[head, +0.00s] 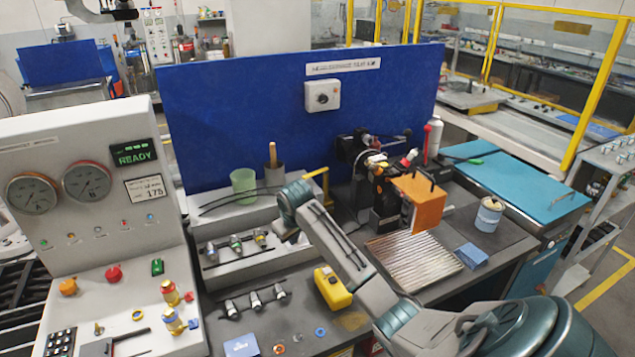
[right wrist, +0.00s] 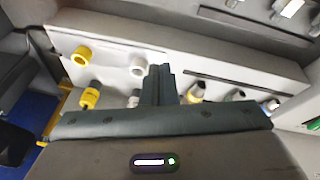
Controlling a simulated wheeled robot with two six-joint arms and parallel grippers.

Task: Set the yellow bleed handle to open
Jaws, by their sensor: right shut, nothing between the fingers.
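A yellow L-shaped handle (head: 318,174) stands at the right end of the light grey fitting rack, just past my right arm's wrist. My right gripper (head: 286,230) is over the rack's right part, to the left of and below this handle; its fingers are small and partly hidden. In the right wrist view its fingers (right wrist: 159,84) are together and empty, in front of a pale panel. A yellow bar (right wrist: 62,104) shows at the left of that view, apart from the fingers; I cannot tell if it is the same handle. My left gripper is not in view.
Yellow caps (right wrist: 90,98) and white fittings (right wrist: 137,66) are on the pale panel. A yellow box (head: 332,288) stands below my right forearm. An orange block (head: 418,200) and a ribbed metal tray (head: 412,252) are to the right. A blue board (head: 270,110) closes the back.

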